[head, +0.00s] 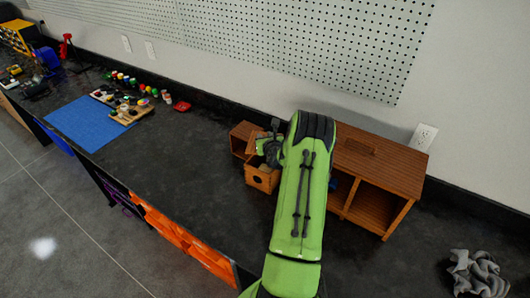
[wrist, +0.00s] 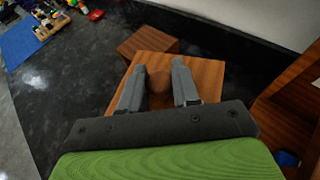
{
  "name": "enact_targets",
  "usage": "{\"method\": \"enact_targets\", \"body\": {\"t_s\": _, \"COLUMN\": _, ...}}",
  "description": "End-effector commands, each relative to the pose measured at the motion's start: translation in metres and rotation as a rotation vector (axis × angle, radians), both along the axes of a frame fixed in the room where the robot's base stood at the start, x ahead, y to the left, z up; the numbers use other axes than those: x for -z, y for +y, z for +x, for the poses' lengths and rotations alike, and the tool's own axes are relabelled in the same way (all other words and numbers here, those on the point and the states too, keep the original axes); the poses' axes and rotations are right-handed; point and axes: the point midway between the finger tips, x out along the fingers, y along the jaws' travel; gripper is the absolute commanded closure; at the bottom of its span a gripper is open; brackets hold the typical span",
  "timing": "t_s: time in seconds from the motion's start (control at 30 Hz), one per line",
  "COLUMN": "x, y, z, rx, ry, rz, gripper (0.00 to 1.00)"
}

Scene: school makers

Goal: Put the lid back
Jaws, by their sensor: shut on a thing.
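My gripper (wrist: 159,68) is shut on the round brown knob (wrist: 160,82) of a flat wooden lid (wrist: 207,75), with one finger on each side. In the head view my gripper (head: 269,152) is beside and above a small wooden box (head: 262,181) with a round hole in its front. My green arm hides much of this area. In the wrist view the lid hides what is under it, and I cannot tell whether it touches the box.
Another small wooden box (head: 242,137) stands just behind. A larger wooden cabinet (head: 388,165) with open compartments stands at the right, near crumpled grey cloth (head: 477,274). A blue mat (head: 90,122) and small coloured parts lie at the left. The dark counter (head: 190,160) between is clear.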

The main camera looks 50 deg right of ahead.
Motion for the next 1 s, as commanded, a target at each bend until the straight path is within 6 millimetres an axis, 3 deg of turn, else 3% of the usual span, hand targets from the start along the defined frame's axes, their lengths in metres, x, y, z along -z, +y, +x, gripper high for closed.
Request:
{"method": "enact_targets", "body": {"t_s": 0.43, "x": 0.069, "y": 0.0, "z": 0.0, "rx": 0.0, "ry": 0.0, "rz": 0.0, "gripper": 1.0}}
{"method": "enact_targets", "body": {"t_s": 0.93, "x": 0.08, "y": 0.0, "z": -0.001, "rx": 0.0, "ry": 0.0, "rz": -0.001, "gripper": 1.0}}
{"method": "enact_targets", "body": {"t_s": 0.97, "x": 0.08, "y": 0.0, "z": -0.001, "rx": 0.0, "ry": 0.001, "rz": -0.001, "gripper": 0.68}}
{"method": "enact_targets", "body": {"t_s": 1.0, "x": 0.079, "y": 0.0, "z": -0.001, "rx": 0.0, "ry": 0.001, "rz": -0.001, "gripper": 0.62}}
